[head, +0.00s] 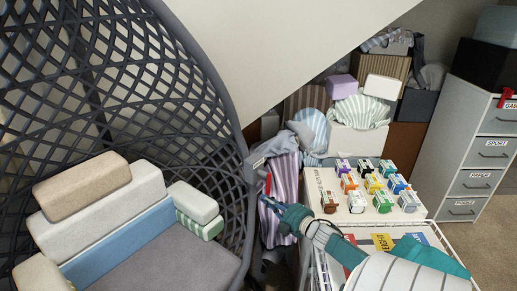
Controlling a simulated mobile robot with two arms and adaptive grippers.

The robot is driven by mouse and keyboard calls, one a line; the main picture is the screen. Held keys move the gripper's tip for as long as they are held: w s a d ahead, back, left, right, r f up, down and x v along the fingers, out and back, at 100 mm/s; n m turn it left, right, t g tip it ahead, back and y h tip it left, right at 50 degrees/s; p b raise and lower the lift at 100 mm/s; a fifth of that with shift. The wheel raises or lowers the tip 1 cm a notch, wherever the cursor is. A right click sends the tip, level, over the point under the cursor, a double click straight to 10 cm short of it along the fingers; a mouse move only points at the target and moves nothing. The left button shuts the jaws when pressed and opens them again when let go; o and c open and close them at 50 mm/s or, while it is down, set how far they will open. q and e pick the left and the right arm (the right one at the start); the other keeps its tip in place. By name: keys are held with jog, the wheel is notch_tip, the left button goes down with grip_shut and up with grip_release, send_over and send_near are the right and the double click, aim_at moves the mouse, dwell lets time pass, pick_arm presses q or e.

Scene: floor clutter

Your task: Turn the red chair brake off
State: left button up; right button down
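The small red brake lever (268,184) stands upright at the right edge of the dark lattice chair (215,85), by a pale bracket. My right gripper (268,203) reaches in from the lower right, its dark tips just below the lever. They look very close to the lever, but I cannot tell whether they touch it. The fingers are small and overlap in this view, so whether they are open or shut is unclear. My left gripper is not in view.
Cushions (100,215) fill the chair seat. Striped cloth (285,185) hangs behind my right gripper. A white table (330,180) holds several small coloured boxes, with a white wire basket (447,240) in front. A grey drawer cabinet (450,150) stands at the right.

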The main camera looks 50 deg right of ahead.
aim_at(268, 179)
jog(key=shift+d, duration=0.15)
dwell(0.4)
notch_tip(268, 179, up, 10)
jog(key=shift+f, duration=0.1)
dwell(0.5)
